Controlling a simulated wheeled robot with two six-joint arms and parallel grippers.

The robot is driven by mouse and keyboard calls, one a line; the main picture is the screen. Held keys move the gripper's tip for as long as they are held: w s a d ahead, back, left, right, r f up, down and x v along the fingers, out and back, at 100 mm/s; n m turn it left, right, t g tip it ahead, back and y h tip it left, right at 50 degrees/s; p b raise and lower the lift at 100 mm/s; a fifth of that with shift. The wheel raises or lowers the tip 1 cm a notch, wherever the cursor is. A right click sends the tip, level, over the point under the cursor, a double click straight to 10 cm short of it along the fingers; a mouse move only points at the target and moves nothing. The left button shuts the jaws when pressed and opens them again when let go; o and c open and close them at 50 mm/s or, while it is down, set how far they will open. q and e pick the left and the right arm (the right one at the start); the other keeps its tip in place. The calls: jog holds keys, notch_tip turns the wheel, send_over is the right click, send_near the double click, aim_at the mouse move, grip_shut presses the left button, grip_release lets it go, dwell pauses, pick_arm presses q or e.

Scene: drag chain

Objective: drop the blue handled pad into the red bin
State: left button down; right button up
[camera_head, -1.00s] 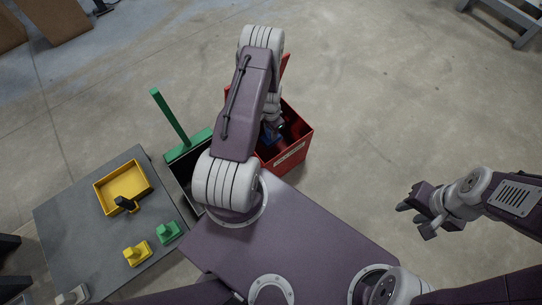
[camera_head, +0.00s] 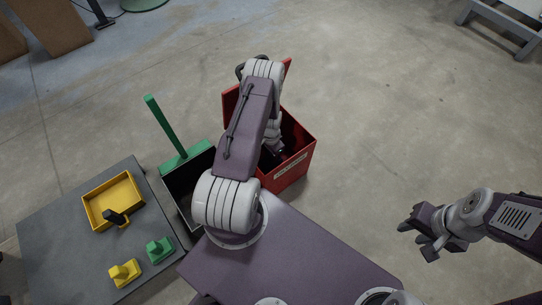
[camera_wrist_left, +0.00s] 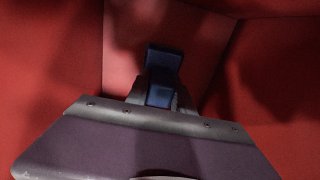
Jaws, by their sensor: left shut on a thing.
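The red bin (camera_head: 291,180) stands on the floor, with a pale label on its near wall. My left arm reaches over it and my left gripper (camera_head: 272,152) is down inside, mostly hidden by the arm in the head view. In the left wrist view red walls (camera_wrist_left: 60,70) surround my left gripper (camera_wrist_left: 160,92), which is shut on the blue handled pad (camera_wrist_left: 163,62). Its blue handle shows; the rest of it is hidden. My right gripper (camera_head: 417,240) is open and empty over bare floor at the right.
A grey table (camera_head: 60,250) holds a yellow tray (camera_head: 98,212) with a black-handled piece, plus yellow (camera_head: 124,273) and green (camera_head: 160,250) handled pads.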

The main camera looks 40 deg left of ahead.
pick_arm(q)
jog(key=shift+f+b, duration=0.45)
jog(key=shift+f, duration=0.2)
jog(key=c, duration=1.1)
grip_release()
